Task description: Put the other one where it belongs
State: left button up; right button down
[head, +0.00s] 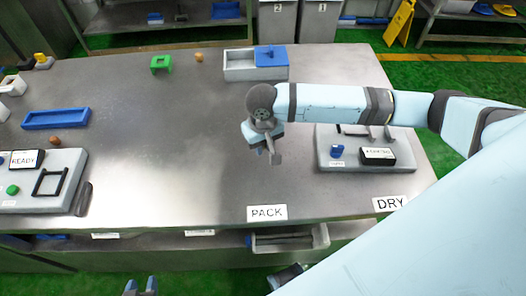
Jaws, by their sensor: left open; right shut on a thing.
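My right gripper (268,150) hangs above the middle of the steel table, behind the PACK label (267,212). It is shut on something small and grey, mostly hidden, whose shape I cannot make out. My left gripper (140,287) shows only its fingertips at the bottom edge, open and empty, in front of the table. A grey machine (67,195) with a READY display (26,160) stands at the left. Another grey machine (325,157) with a lit text display (378,155) stands at the right, behind the DRY label (390,203), partly covered by my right arm.
A blue tray (56,118), a brown piece (55,140), a green block (161,64), another brown piece (199,57) and a grey box with a blue part (270,55) stand on the table. A grey drawer-like tray (318,237) shows below the front edge. The table's centre-left is clear.

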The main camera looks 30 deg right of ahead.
aim_at(263, 158)
notch_tip(263, 158, down, 4)
jog(key=shift+r, duration=0.2)
jog(key=c, duration=1)
grip_release()
jog(key=shift+f, duration=0.1)
jog(key=shift+r, duration=0.25)
notch_tip(263, 158, up, 12)
jog(key=shift+f, duration=0.1)
